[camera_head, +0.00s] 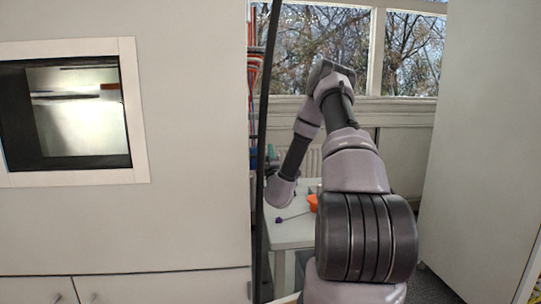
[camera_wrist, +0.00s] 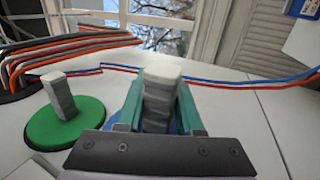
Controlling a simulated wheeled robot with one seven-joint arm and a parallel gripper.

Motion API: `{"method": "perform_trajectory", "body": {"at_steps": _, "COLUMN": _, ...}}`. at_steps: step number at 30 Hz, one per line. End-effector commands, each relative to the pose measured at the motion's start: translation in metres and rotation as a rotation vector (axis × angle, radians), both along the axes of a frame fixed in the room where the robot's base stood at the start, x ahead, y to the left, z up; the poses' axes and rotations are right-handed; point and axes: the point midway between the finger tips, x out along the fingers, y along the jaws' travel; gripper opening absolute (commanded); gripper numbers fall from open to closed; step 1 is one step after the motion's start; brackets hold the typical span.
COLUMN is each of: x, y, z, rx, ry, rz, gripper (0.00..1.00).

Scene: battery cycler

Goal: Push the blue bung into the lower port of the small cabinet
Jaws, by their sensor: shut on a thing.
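In the wrist view my gripper (camera_wrist: 160,112) has teal fingers shut on the upright grey grip (camera_wrist: 162,85) of the blue bung. Only slivers of the bung's blue body (camera_wrist: 186,122) show beside the fingers; its lower end is hidden. A green bung (camera_wrist: 68,128) with a similar grey grip sits to the left on a pale surface (camera_wrist: 235,108). I cannot tell whether that surface is the small cabinet, and I see no open lower port. In the head view my arm reaches over a white table, and my gripper is not visible there.
Grey, orange and black cables (camera_wrist: 70,48) bunch at the left of the wrist view. Red and blue cables (camera_wrist: 250,83) cross behind my gripper. In the head view a large cabinet (camera_head: 190,210) fills the left, and the white table (camera_head: 292,232) holds small orange and purple things.

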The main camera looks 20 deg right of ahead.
Motion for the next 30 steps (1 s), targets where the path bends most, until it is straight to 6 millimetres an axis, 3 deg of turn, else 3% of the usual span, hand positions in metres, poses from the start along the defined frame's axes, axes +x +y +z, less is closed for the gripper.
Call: {"method": "perform_trajectory", "body": {"at_steps": 30, "x": 0.004, "y": 0.013, "z": 0.001, "rx": 0.001, "ry": -0.002, "rz": 0.001, "gripper": 0.0}}
